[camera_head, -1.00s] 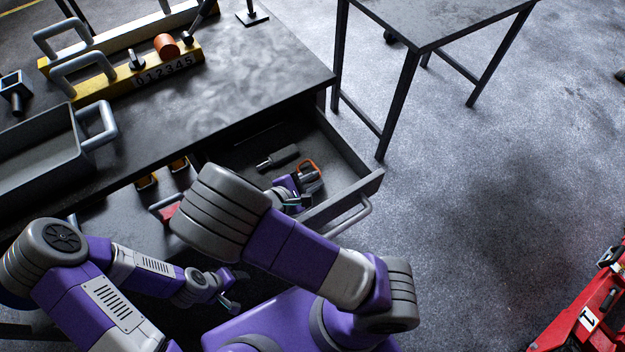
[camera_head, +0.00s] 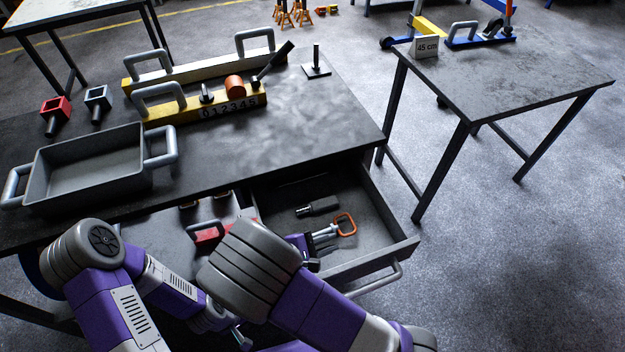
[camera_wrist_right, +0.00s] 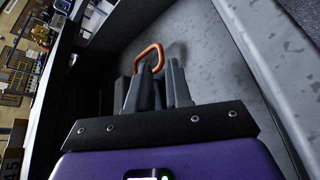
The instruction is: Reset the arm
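My right arm reaches over the open drawer (camera_head: 385,250) of the dark workbench. Its gripper (camera_head: 322,237) is low inside the drawer, right beside an orange ring-shaped handle (camera_head: 346,224). In the right wrist view the orange ring (camera_wrist_right: 149,57) stands at the tips of the grey fingers (camera_wrist_right: 160,88). Whether the fingers grip the ringed piece cannot be made out. My left gripper (camera_head: 238,338) is low in front of the bench, partly hidden behind my right arm, and its fingers are unclear.
A dark cylindrical tool (camera_head: 318,207) lies in the drawer. A red-handled item (camera_head: 208,233) is left of it. On the bench are a grey tray (camera_head: 95,180), a yellow numbered holder (camera_head: 185,108) and a small stand (camera_head: 316,68). A side table (camera_head: 500,80) stands to the right.

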